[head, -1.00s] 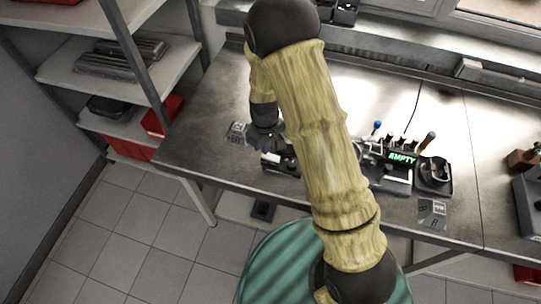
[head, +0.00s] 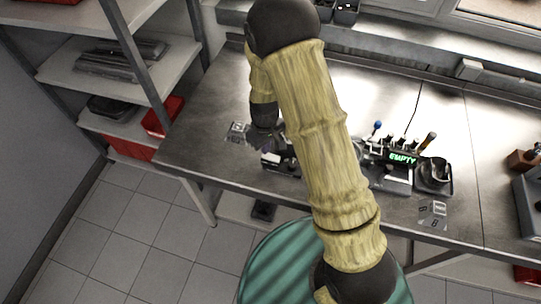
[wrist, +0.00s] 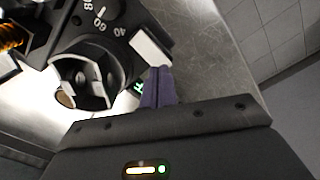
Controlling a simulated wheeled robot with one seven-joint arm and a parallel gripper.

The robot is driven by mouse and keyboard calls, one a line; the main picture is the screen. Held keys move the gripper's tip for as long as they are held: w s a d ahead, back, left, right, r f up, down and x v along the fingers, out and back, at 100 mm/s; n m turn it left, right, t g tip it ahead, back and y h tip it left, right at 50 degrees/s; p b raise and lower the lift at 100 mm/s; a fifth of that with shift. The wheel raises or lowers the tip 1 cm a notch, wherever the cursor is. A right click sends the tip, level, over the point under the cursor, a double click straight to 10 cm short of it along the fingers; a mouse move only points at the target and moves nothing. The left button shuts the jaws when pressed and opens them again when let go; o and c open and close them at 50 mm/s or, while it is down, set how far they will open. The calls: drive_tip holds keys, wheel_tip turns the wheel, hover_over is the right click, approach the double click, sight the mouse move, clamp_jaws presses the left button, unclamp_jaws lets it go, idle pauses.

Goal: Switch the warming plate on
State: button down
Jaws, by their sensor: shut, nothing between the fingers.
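In the wrist view, a dark unit with a dial (wrist: 100,15) numbered 40, 60 and 80 fills the top left; it looks like the warming plate's control. A pale rectangular piece (wrist: 150,48), perhaps its switch, sits at the unit's edge. My gripper (wrist: 164,72) is shut, its purple fingers together and empty, with the tips close to the pale piece; whether they touch it I cannot tell. A green glow (wrist: 137,88) shows beside the fingers. In the head view, the unit (head: 270,160) shows below my gripper, and my arm hides much of it.
A device with a green display (head: 403,158) stands right of my arm, with a dark cup holder (head: 434,177) beside it. Printed cards (head: 433,213) lie near the bench front. A shelf rack (head: 100,65) stands left. The bench's left end (head: 200,140) is mostly clear.

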drive_tip(key=shift+f+b, duration=0.75)
drive_tip(key=shift+f, duration=0.3)
idle(1.0)
drive_tip(key=shift+r+p, duration=2.6)
drive_tip(key=shift+r, duration=0.95)
drive_tip(key=s+d+r+m+t+b, duration=0.2)
drive_tip(key=s+d+r+m+b, duration=0.2)
drive_tip(key=s+d+r+m, duration=0.4)
drive_tip(key=s+d+r, duration=0.4)
drive_tip(key=d+r, duration=0.1)
drive_tip(key=shift+s+d+t, duration=0.25)
drive_tip(key=shift+d+t, duration=0.05)
